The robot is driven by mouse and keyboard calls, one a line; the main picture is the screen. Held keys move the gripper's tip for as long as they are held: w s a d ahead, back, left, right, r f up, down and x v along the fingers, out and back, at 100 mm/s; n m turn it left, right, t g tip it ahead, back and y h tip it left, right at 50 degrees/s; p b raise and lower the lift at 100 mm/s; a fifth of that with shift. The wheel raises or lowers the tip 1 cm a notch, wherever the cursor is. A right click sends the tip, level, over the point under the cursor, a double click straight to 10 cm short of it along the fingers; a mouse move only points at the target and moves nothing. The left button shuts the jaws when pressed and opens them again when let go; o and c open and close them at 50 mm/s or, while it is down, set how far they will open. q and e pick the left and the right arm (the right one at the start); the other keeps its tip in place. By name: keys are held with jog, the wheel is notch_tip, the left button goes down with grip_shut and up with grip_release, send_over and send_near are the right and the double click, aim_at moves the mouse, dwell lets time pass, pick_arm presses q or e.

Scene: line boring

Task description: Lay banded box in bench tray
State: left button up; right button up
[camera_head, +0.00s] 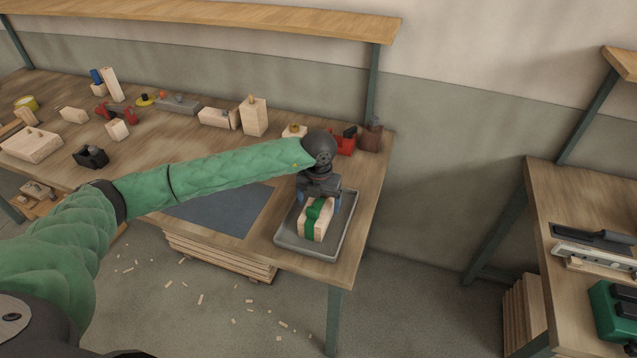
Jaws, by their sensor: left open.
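The banded box (307,230) is a pale wooden block with a green band around it. It lies inside the grey bench tray (338,244) at the right front corner of the workbench. My left gripper (318,202) is over the far end of the box, pointing down, with its blue-tipped fingers apart on either side of it. I cannot tell whether the fingers touch the box. The far part of the tray is partly hidden by the gripper. My right gripper is not in view.
A dark mat (222,208) lies left of the tray. Wooden blocks (253,117), a red tool (345,142) and a brown container (370,136) stand along the back of the bench. A second bench (560,205) stands right, across a floor gap.

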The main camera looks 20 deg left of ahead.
aim_at(318, 205)
pick_arm(q)
notch_tip(318, 205, up, 8)
jog(key=b, duration=0.2)
jog(key=shift+f+b, duration=0.1)
jog(key=shift+b, duration=0.25)
jog(key=shift+r, duration=0.95)
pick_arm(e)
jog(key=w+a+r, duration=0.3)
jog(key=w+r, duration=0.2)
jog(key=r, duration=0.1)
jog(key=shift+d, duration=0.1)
